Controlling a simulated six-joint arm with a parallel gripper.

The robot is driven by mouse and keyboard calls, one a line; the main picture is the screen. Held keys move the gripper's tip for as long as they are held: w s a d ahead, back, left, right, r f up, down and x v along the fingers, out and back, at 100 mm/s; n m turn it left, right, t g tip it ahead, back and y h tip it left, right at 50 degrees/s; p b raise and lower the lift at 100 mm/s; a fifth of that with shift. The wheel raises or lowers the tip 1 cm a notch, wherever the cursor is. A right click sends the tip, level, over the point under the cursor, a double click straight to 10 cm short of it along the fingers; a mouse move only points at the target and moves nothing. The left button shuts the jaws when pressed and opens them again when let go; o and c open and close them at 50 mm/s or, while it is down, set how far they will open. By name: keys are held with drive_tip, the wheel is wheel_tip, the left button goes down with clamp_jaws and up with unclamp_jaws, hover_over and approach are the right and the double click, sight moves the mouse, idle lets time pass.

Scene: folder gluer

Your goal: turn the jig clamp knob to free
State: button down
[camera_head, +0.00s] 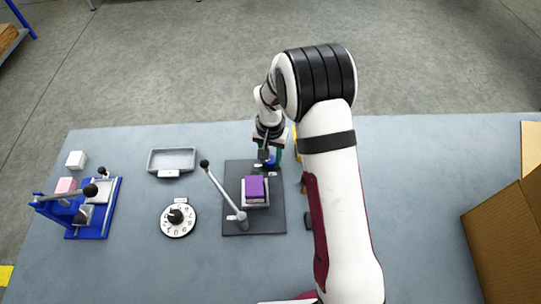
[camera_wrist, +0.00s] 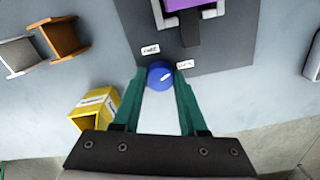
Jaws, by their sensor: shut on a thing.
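The jig clamp knob (camera_wrist: 160,76) is round and blue with a white pointer line, on the edge of the dark jig plate (camera_wrist: 232,50). Small white labels stand on either side of it; in the wrist view one (camera_wrist: 150,49) seems to read "FREE", the other (camera_wrist: 185,65) is too small to read surely. The pointer slants towards the second label. My gripper (camera_wrist: 159,80) is shut on the knob, one green finger on each side. In the head view my gripper (camera_head: 270,158) is at the plate's far edge and partly hides the knob. A purple block (camera_head: 255,189) sits in the jig.
A lever with a black ball (camera_head: 204,163) rises left of the jig. A dial (camera_head: 178,217), a grey tray (camera_head: 172,161) and a blue press (camera_head: 97,218) stand further left. A yellow box (camera_wrist: 94,108) and brown and grey holders (camera_wrist: 64,38) lie close by. A cardboard box (camera_head: 500,235) is at right.

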sight(271, 160)
drive_tip(key=n, duration=1.2)
drive_tip(key=shift+n, duration=0.3)
idle(0.3)
drive_tip(key=shift+c, duration=2.2)
unclamp_jaws()
wheel_tip(271, 160, up, 16)
